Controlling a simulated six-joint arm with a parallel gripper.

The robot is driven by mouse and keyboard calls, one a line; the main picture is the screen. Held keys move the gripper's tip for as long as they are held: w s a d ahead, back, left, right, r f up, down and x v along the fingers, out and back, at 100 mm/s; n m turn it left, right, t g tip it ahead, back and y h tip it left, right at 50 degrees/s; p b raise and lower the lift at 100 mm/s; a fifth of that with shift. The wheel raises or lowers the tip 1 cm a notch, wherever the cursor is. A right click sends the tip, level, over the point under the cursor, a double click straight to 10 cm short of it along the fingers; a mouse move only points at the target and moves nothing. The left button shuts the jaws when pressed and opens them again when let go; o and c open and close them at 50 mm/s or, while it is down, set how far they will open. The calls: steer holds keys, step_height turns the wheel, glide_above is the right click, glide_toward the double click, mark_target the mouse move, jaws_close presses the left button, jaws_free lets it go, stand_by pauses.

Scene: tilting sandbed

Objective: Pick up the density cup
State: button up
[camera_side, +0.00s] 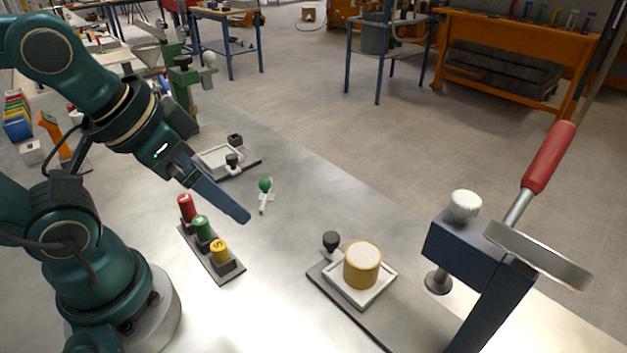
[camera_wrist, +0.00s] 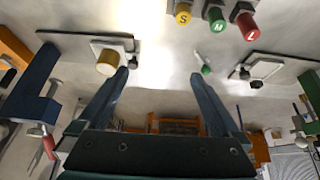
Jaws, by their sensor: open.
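A short yellow cylinder with a pale top, which looks like the density cup (camera_side: 362,265), stands upright in a white square tray (camera_side: 372,297) on a grey base plate. It also shows in the wrist view (camera_wrist: 107,62), at upper left near the tip of the left finger. My gripper (camera_side: 243,215) hangs in the air to the left of the cup and apart from it. In the wrist view my gripper (camera_wrist: 160,78) has its two fingers spread wide with nothing between them. The side view shows the fingers overlapping, so their gap is hidden there.
A rack of red (camera_side: 186,208), green (camera_side: 202,228) and yellow (camera_side: 220,250) lettered cylinders stands below the gripper. A black knob (camera_side: 331,242) is beside the cup. A dark blue press (camera_side: 463,257) with a red handle (camera_side: 549,157) stands right of it. A small green-topped piece (camera_side: 265,185) lies behind.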

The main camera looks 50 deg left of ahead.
steer(key=w+a+r+m+t+y, duration=0.1)
steer(key=w+r+t, duration=0.25)
steer(key=w, duration=0.25)
steer(key=w+a+r+m+t, duration=0.1)
steer(key=w+a+r+t, duration=0.1)
steer(key=w+r+t, duration=0.3)
steer(key=w+d+f+m+h, duration=0.1)
steer(key=w+d+m+h, duration=0.4)
steer(key=w, duration=0.3)
steer(key=m+g+h, duration=0.7)
steer(key=h, duration=0.1)
glide_above(356, 252)
steer(key=w+a, duration=0.1)
steer(key=w, duration=0.1)
steer(key=shift+t, duration=0.25)
step_height(356, 252, down, 13)
steer(key=shift+r, duration=0.2)
steer(key=shift+n+g, duration=0.4)
steer(key=shift+g, duration=0.4)
steer(key=f, duration=0.1)
steer(key=s+f, duration=0.1)
steer(key=f, duration=0.1)
steer(key=s+f, duration=0.1)
steer(key=f, duration=0.1)
steer(key=shift+s, duration=0.1)
steer(key=shift+s+f, duration=0.1)
steer(key=shift+f, duration=0.3)
steer(key=shift+d+f, duration=0.1)
steer(key=shift+f, duration=0.1)
steer(key=shift+x, duration=2.4)
